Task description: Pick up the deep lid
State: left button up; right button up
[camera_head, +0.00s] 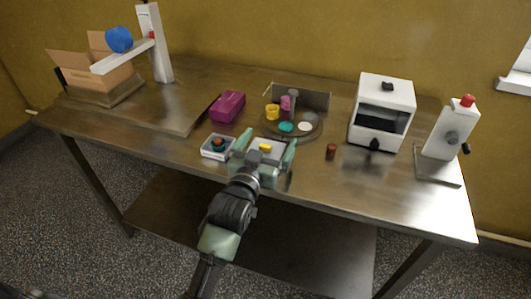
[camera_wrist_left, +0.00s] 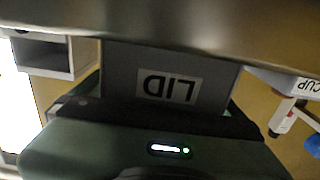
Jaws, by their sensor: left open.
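In the head view a grey box (camera_head: 276,158) at the table's front edge carries a small yellow piece (camera_head: 265,147). The box's front bears the label LID (camera_wrist_left: 168,87), upside down in the left wrist view. My left gripper (camera_head: 264,146) is open, its two green fingers on either side of the box and yellow piece in the head view. Contact cannot be told. A teal disc (camera_head: 286,127) and a white disc (camera_head: 305,126) lie behind. My right gripper is out of view.
A second box (camera_head: 207,154) stands left, labelled CUP (camera_wrist_left: 309,86). A white oven-like machine (camera_head: 393,91) stands right.

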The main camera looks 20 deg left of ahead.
pick_arm(q)
jog(key=shift+w, duration=0.3)
jog(key=c, duration=1.3)
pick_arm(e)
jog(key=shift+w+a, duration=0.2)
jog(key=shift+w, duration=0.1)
